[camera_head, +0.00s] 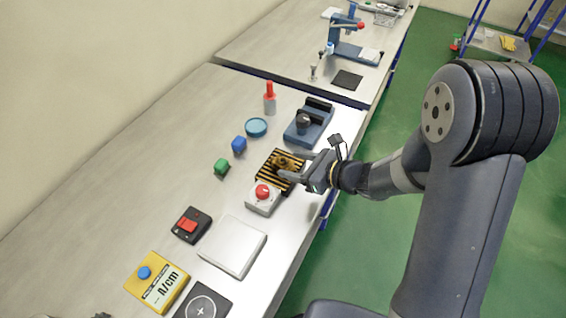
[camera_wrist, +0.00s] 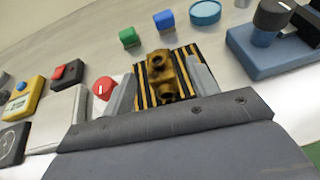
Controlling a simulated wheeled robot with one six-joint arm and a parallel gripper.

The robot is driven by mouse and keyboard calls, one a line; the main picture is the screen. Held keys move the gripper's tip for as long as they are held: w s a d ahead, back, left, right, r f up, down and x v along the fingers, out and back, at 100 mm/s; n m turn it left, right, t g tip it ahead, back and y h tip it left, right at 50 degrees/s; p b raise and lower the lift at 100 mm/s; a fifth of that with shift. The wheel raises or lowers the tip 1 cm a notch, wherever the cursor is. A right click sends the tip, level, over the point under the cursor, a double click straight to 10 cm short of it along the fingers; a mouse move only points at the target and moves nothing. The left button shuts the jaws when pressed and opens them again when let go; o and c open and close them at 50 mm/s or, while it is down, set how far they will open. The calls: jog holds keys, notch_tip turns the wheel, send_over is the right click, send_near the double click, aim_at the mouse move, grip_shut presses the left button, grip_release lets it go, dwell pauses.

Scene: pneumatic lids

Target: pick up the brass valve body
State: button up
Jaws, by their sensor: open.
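The brass valve body (camera_wrist: 162,76) lies on a black-and-yellow striped mat (camera_wrist: 182,53). It is a dark golden casting with round openings. In the head view the valve body (camera_head: 283,164) shows between my fingers, partly covered by the gripper. My gripper (camera_head: 287,167) is open, with a finger on either side of the valve body. In the wrist view my gripper (camera_wrist: 163,88) spans the valve body, and a gap shows to each finger. Whether a finger touches it cannot be told.
A red-knobbed white box (camera_head: 262,198) stands close in front of the mat. A blue fixture with a black knob (camera_head: 308,124) stands just behind. Green (camera_head: 221,167) and blue (camera_head: 239,145) blocks and a blue round dish (camera_head: 256,127) lie to the left. Bare bench lies further left.

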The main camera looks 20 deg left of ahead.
jog(key=shift+x, duration=1)
jog(key=shift+r, duration=0.1)
grip_shut()
